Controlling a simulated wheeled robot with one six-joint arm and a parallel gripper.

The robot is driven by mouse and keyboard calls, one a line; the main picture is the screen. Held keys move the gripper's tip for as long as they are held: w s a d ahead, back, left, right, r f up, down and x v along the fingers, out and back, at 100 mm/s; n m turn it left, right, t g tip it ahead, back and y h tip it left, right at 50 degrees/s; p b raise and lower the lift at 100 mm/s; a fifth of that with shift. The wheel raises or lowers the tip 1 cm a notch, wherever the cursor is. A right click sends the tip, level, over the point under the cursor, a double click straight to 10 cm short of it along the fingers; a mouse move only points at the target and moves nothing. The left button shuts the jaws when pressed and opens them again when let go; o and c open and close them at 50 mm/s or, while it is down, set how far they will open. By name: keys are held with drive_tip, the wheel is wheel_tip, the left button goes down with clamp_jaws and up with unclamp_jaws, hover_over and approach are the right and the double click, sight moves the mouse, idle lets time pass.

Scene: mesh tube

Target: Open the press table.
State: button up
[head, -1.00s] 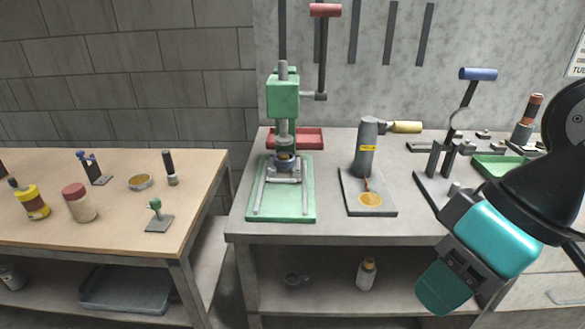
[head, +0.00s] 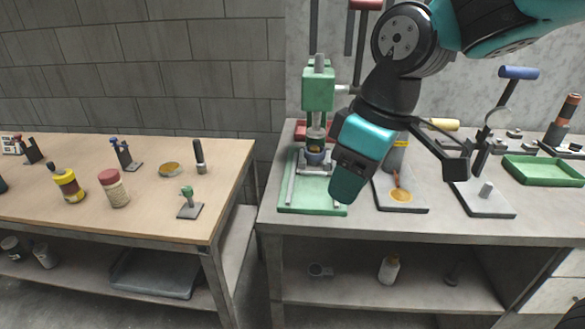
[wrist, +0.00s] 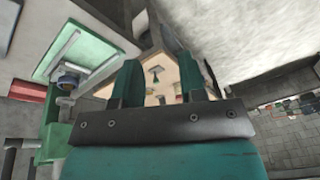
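The green press (head: 318,92) stands on the right workbench, with its green base (head: 312,209) and two silver rails running toward the front edge. My gripper (head: 345,188) hangs in front of the press's right side, pointing down. In the wrist view its two teal fingers (wrist: 165,82) are apart with nothing between them. I see no contact.
Right of the base is a plate with a yellow disc (head: 400,195), then a stand with a blue handle (head: 518,72) and a green tray (head: 543,171). The wooden table (head: 130,205) on the left holds bottles and small tools. A gap separates the tables.

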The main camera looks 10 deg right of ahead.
drive_tip(key=w+d+r+n+h, duration=0.1)
drive_tip(key=w+n+h, duration=0.1)
drive_tip(key=w, duration=1.1)
drive_tip(key=n+t+h+p, duration=0.1)
drive_tip(key=n+p, duration=0.1)
drive_tip(key=n, duration=0.1)
approach(312, 173)
drive_tip(key=f, duration=0.2)
drive_tip(key=w+f+p, duration=0.1)
drive_tip(key=f, duration=0.2)
drive_tip(key=f+p, duration=0.1)
drive_tip(key=f, duration=0.2)
drive_tip(key=shift+w+d+f, duration=0.1)
drive_tip(key=shift+w+f, duration=0.05)
drive_tip(key=shift+w, duration=0.2)
clamp_jaws()
